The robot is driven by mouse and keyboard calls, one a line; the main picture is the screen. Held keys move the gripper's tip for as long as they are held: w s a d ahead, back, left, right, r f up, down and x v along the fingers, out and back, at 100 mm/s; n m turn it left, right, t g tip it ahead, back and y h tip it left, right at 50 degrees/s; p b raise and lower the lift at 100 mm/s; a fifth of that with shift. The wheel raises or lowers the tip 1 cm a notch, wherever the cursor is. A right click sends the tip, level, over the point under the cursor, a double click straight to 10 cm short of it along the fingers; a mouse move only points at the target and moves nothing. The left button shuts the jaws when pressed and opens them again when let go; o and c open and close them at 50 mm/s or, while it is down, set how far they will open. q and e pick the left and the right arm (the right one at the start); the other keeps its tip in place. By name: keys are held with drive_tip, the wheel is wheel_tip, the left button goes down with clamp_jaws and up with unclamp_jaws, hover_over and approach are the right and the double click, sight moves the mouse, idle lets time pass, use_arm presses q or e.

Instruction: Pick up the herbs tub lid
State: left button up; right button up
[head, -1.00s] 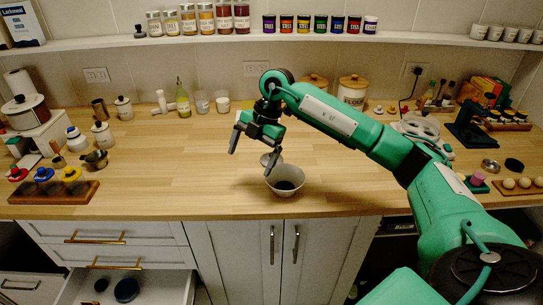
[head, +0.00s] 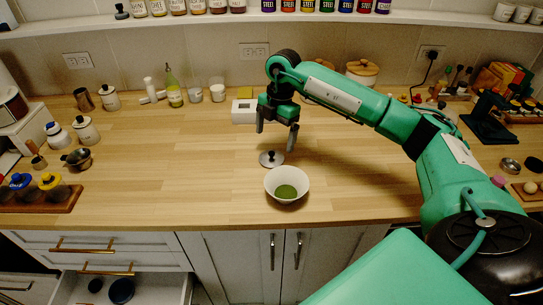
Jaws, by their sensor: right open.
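A small round grey lid with a dark knob (head: 271,158) lies on the wooden counter, just behind the white bowl (head: 273,193). The bowl holds something green. I see no label on the lid, so I cannot tell for sure that it is the herbs tub's. My right gripper (head: 277,134) is open and empty, fingers pointing down. In the picture it is just above the lid, apart from it. My left gripper is out of view.
A white box (head: 244,115) stands behind the gripper. A rack with dark jars under coloured lids (head: 48,182) is at the left, near a metal pot (head: 77,158). The counter between the rack and bowl is clear.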

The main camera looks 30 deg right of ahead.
sight(272, 152)
drive_tip(key=shift+f, duration=0.85)
drive_tip(key=shift+a+f+p, duration=0.1)
drive_tip(key=shift+f+p, duration=0.4)
drive_tip(key=shift+f, duration=0.2)
drive_tip(key=f, duration=0.2)
drive_tip(key=shift+w+a+f+p, duration=0.1)
drive_tip(key=shift+w+f+p, duration=0.1)
drive_tip(key=shift+f+p, duration=0.15)
drive_tip(key=shift+f, duration=0.55)
drive_tip(key=shift+a, duration=0.1)
drive_tip(key=c, duration=1)
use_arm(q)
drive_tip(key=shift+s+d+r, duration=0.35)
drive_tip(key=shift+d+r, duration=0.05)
use_arm(e)
drive_tip(key=shift+c, duration=0.6)
drive_tip(key=shift+r, duration=0.15)
